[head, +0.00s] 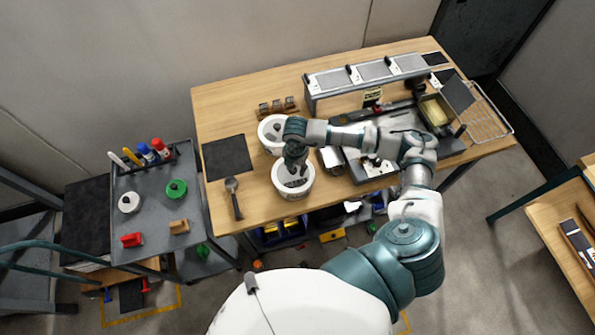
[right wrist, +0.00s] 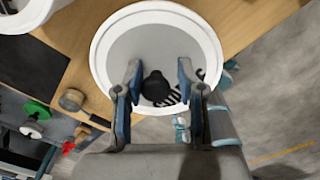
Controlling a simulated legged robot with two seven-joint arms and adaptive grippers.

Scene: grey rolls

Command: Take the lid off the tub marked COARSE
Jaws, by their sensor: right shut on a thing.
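A white tub (head: 293,188) stands near the table's front edge with a grey lid (right wrist: 150,45) inside its white rim. The lid has a black knob (right wrist: 155,88) and dark lettering, partly hidden by my fingers, that I cannot read surely. My right gripper (head: 297,166) reaches down over this tub and is shut on the knob; its fingers (right wrist: 158,72) stand on both sides of it in the right wrist view. I cannot tell whether the lid is raised. A second white tub (head: 265,134) stands behind, partly hidden by my right arm. My left gripper is not in view.
A dark mat (head: 227,157) and a scoop (head: 234,197) lie left of the tubs. A metal container (head: 331,160) stands close on the right, before a machine (head: 368,78) and tray. A grey cart (head: 155,205) with tools stands left of the table.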

